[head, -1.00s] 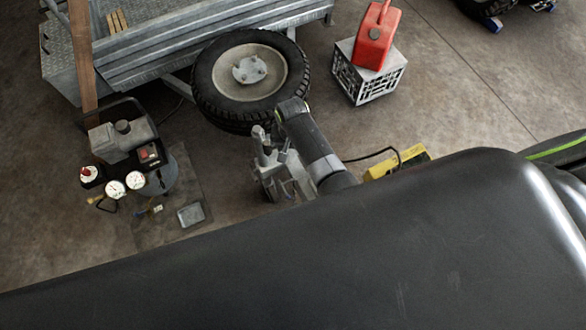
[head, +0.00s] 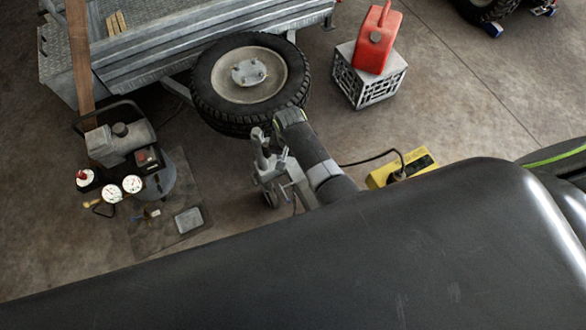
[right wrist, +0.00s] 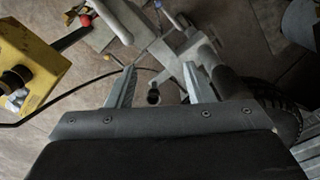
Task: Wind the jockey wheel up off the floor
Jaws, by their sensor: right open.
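The jockey wheel (head: 270,168) is a grey metal stand on the floor just below the trailer's spare tyre in the head view. Its small wheel shows low down, but I cannot tell if it touches the floor. Grey metal of the jockey wheel (right wrist: 182,48) lies beyond the fingertips. My left gripper is not in view.
A tyre (head: 215,95) and the trailer (head: 180,45) are behind. A compressor (head: 130,150) stands left. A yellow box (head: 410,165) with a black cable lies right of my arm. A red fuel can (head: 378,42) sits on a crate (head: 362,88).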

